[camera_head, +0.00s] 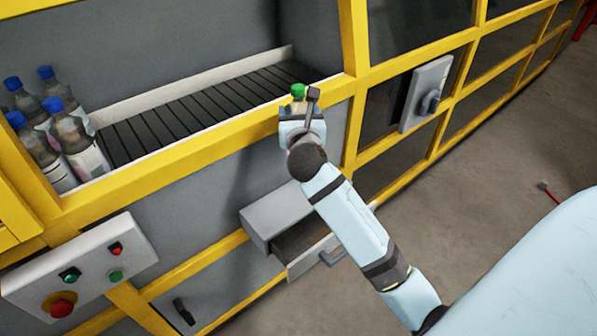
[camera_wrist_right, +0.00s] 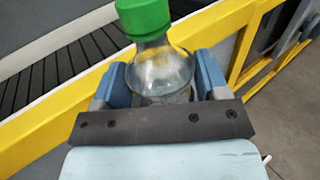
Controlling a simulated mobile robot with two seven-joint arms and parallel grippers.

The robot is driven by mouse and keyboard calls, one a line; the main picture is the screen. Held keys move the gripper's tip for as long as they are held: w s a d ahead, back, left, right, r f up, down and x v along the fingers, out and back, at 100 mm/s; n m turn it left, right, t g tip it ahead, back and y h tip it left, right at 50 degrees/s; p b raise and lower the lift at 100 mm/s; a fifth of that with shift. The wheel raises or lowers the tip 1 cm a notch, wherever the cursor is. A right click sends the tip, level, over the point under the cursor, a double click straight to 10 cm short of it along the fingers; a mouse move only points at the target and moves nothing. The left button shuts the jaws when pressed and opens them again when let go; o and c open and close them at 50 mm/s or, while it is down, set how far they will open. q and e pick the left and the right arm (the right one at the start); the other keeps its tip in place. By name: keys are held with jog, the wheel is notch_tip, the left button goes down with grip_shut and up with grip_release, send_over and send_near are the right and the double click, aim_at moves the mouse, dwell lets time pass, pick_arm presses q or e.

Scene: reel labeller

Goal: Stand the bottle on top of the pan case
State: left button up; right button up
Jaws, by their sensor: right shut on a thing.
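A clear bottle with a green cap (camera_head: 298,91) is held by my right gripper (camera_head: 302,112) in front of the yellow frame, near the right end of the conveyor. In the right wrist view the bottle (camera_wrist_right: 160,72) stands roughly upright between the two blue fingers, which are shut on its body. Its lower part is hidden by the gripper. A grey box with a pulled-out drawer (camera_head: 278,212), which looks like the pan case, sits lower on the machine front, below and left of the gripper. Its top is bare. My left gripper is not in view.
Several blue-capped bottles (camera_head: 68,135) stand at the left end of the dark roller conveyor (camera_head: 190,110). A yellow frame rail (camera_head: 170,158) runs along its front. A button panel (camera_head: 80,268) is lower left. A grey switch box (camera_head: 428,92) is right of the gripper. Open floor (camera_head: 450,220) lies right.

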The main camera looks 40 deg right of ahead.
notch_tip(320, 180, down, 9)
jog(key=shift+f+b, duration=0.2)
jog(key=shift+b, duration=1)
jog(key=shift+f, duration=0.8)
notch_tip(320, 180, down, 3)
jog(key=shift+r+b, duration=0.15)
jog(key=shift+b, duration=0.65)
jog(key=shift+f, duration=0.3)
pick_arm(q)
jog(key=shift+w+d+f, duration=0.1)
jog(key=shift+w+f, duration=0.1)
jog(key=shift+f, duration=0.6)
pick_arm(e)
jog(key=o, duration=1.6)
jog(key=shift+f, duration=0.15)
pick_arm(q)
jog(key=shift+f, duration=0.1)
pick_arm(e)
jog(key=shift+o, duration=0.2)
